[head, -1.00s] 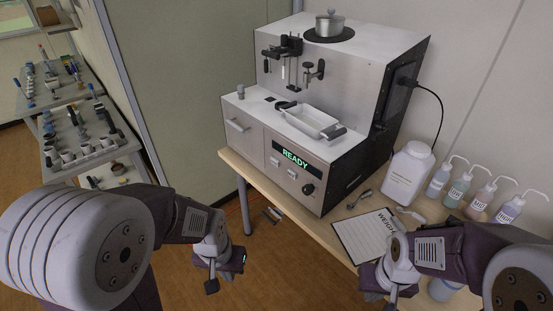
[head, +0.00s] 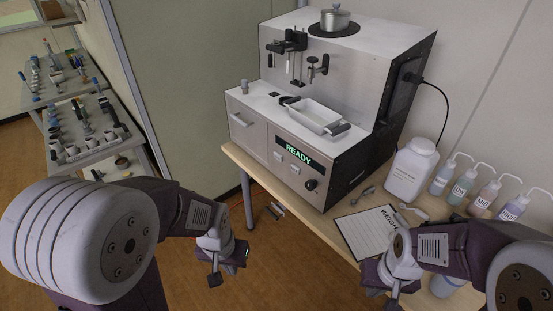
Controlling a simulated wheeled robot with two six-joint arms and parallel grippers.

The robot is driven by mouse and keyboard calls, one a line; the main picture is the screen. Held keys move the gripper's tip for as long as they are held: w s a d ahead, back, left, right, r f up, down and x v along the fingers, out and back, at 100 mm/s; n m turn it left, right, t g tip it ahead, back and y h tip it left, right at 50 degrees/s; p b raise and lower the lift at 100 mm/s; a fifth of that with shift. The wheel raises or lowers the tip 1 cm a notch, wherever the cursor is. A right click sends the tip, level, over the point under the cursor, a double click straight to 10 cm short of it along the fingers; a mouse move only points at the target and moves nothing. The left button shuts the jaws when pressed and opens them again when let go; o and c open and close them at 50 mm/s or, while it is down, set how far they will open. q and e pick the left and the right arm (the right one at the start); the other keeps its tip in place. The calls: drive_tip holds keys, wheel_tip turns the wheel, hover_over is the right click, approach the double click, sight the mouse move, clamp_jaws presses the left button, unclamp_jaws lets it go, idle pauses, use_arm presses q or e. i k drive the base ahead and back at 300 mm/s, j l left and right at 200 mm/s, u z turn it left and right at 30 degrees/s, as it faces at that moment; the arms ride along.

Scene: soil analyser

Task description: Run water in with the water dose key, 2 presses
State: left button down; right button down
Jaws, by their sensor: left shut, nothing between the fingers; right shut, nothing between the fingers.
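The soil analyser (head: 345,75) stands on the table, its front panel facing me. Its display (head: 297,152) reads READY in green. Two small light keys sit below the display, a left key (head: 279,156) and a right key (head: 294,169); their labels are too small to read. A black knob (head: 311,185) is to their right. A white tray (head: 316,117) rests on the analyser's ledge. My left gripper (head: 228,275) is shut and empty, in front of and below the analyser, apart from it. My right gripper (head: 383,300) is shut and empty near the table's front edge, below the clipboard.
A clipboard sheet (head: 370,232), a scoop (head: 362,195), a white jar (head: 411,170) and several wash bottles (head: 463,192) are on the table (head: 325,232) at the right. A side bench (head: 75,120) with several samples stands far left. Space left of the analyser is free.

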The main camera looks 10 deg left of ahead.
sight(276, 156)
drive_tip(key=i+u, duration=0.15)
drive_tip(key=u, duration=0.2)
drive_tip(key=i+u, duration=0.1)
drive_tip(key=u, duration=0.25)
drive_tip(key=i+u, duration=0.15)
drive_tip(key=u, duration=0.2)
